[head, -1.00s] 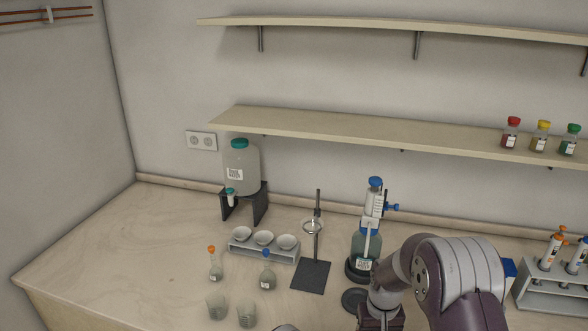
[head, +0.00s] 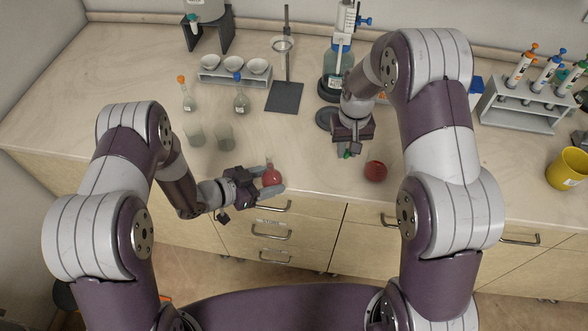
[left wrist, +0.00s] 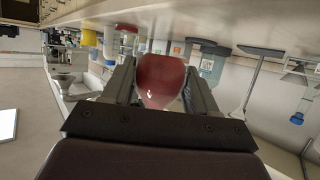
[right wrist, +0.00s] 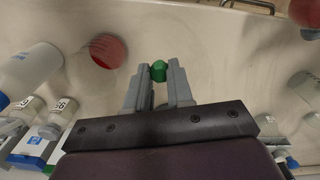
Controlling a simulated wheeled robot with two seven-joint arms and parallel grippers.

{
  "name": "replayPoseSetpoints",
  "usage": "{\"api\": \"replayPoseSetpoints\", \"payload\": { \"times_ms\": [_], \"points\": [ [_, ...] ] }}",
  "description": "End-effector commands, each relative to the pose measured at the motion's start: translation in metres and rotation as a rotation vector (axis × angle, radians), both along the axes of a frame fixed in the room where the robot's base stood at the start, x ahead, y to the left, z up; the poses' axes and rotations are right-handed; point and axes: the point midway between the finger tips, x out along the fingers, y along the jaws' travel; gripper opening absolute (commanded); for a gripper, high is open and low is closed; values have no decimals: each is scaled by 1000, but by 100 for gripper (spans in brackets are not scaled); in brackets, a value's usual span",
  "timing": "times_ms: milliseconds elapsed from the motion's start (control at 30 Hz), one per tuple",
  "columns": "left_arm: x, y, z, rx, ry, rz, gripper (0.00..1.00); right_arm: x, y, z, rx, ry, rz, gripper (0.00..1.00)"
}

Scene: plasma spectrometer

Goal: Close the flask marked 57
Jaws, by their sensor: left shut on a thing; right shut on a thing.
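My left gripper (head: 270,181) is shut on a flask with red liquid (head: 271,176), held near the bench's front edge. The red flask fills the space between the fingers in the left wrist view (left wrist: 160,80); its number is not readable. My right gripper (head: 346,152) is shut on a small green stopper (head: 347,155), above the bench, to the right of the red flask and apart from it. The green stopper shows between the fingertips in the right wrist view (right wrist: 159,71). The flask's mouth is too small to make out clearly.
A beaker of red liquid (head: 375,171) stands just right of my right gripper. Two empty beakers (head: 225,137), an orange-stoppered flask (head: 188,101) and a blue-stoppered flask (head: 240,102) stand behind left. A pipette rack (head: 520,115) and yellow container (head: 568,170) are at right.

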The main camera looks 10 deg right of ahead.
Motion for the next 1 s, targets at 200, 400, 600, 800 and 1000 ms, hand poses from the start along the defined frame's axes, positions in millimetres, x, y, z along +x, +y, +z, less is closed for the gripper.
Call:
{"api": "replayPoseSetpoints", "payload": {
  "times_ms": [200,400,600,800,1000],
  "points": [
    [-11,26,5,0,0,-96,3,0,0,0,0,0,0,0],
    [-13,30,6,1,-1,-113,3,0,0,0,0,0,0,0],
    [-11,29,7,0,-1,-104,3,0,0,0,0,0,0,0],
    [16,41,21,-10,2,140,3,1,0,-6,0,1,0,0],
    [38,81,23,-25,13,527,3,-6,0,-18,0,1,0,0]
  ]
}}
